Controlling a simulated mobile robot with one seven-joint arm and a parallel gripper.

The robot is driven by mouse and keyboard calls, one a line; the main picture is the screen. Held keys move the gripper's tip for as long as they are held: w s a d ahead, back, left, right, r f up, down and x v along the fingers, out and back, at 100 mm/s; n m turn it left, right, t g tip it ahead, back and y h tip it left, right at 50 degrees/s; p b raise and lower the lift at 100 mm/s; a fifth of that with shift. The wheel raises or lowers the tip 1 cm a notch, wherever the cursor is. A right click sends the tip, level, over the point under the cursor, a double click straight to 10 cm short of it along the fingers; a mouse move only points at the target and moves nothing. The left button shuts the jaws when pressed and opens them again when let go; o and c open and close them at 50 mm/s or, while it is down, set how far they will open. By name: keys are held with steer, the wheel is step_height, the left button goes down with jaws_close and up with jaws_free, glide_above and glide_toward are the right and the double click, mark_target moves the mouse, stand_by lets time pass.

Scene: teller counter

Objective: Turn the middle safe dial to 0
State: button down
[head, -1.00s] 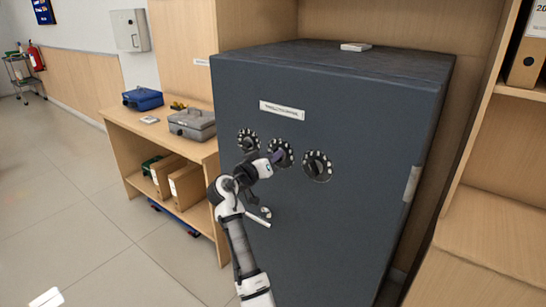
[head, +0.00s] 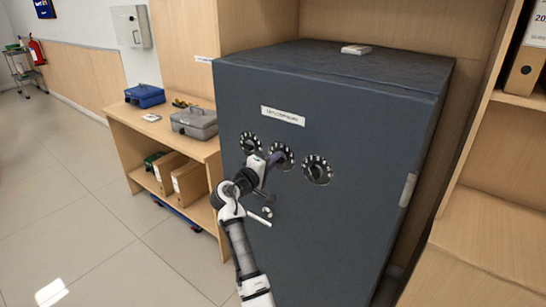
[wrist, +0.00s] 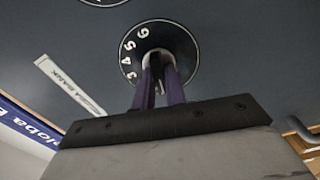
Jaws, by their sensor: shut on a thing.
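The dark grey safe (head: 340,220) has three black dials with white marks in a row on its front. The middle dial (head: 286,150) is partly covered by my gripper (head: 276,160). In the wrist view my gripper (wrist: 158,72) has its two purple fingers shut on the knob of the middle dial (wrist: 185,45). The digits 3, 4, 5 and 6 show on that dial's ring; the rest is hidden or unreadable. The left dial (head: 250,142) and right dial (head: 317,170) stand apart from my gripper.
A white label (head: 283,115) is above the dials, and a handle (head: 267,211) is below them. A wooden shelf unit (head: 160,130) with a grey cash box (head: 194,123) and blue box (head: 145,95) stands left. Wooden shelving (head: 490,210) is close on the right.

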steer(key=shift+n+p, duration=0.55)
steer(key=shift+n, duration=0.55)
steer(key=c, duration=1.4)
jaws_free()
steer(key=shift+c, duration=0.2)
steer(key=b+v, duration=0.3)
steer(key=v, duration=1)
steer(key=shift+s+a+b, duration=0.25)
steer(key=shift+s+b, duration=0.05)
steer(key=shift+b, duration=0.05)
